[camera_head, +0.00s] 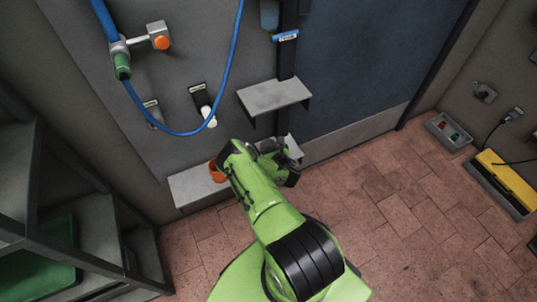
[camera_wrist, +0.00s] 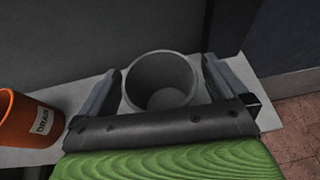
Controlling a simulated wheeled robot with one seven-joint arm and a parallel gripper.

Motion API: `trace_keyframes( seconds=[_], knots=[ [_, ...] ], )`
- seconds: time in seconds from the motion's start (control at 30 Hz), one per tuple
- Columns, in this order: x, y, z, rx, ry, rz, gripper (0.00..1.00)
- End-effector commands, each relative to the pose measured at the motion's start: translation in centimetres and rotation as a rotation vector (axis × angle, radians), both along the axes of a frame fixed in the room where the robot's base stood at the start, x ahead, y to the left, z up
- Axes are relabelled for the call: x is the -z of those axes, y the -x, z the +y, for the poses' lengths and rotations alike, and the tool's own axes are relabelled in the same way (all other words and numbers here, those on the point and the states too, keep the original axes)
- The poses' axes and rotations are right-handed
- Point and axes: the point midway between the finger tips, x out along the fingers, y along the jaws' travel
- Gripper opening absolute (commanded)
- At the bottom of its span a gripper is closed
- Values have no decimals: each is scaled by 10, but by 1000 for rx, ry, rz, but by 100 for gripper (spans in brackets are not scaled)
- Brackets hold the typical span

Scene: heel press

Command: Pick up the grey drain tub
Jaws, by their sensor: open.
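The grey drain tub (camera_wrist: 160,102) is a round, open-topped grey vessel standing upright on a light grey shelf (camera_wrist: 85,97) in the wrist view. My gripper (camera_wrist: 163,70) is open, with one finger on the tub's left and one on its right. The tub sits between the fingers; I cannot tell whether either finger touches it. In the head view my gripper (camera_head: 278,150) is low by the wall at the shelf, and I cannot make out the tub there.
An orange tub (camera_wrist: 22,118) with a white label stands left of my gripper on the shelf; it also shows in the head view (camera_head: 216,173). A small grey shelf (camera_head: 274,96) juts out above. A blue hose (camera_head: 236,45) loops on the wall. A dark rack (camera_head: 20,170) stands left.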

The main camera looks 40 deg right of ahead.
Motion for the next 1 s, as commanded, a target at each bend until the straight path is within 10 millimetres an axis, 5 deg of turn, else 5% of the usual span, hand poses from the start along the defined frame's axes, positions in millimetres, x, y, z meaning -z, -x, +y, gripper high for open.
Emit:
trace_keyframes(
  seconds=[0.1,0.4,0.67,1.0],
  knots=[
    [-1,0,0,0,0,0,97],
    [-1,1,0,0,0,0,52],
    [-8,0,0,0,1,-1,52],
    [-89,0,1,-2,3,0,52]
  ],
)
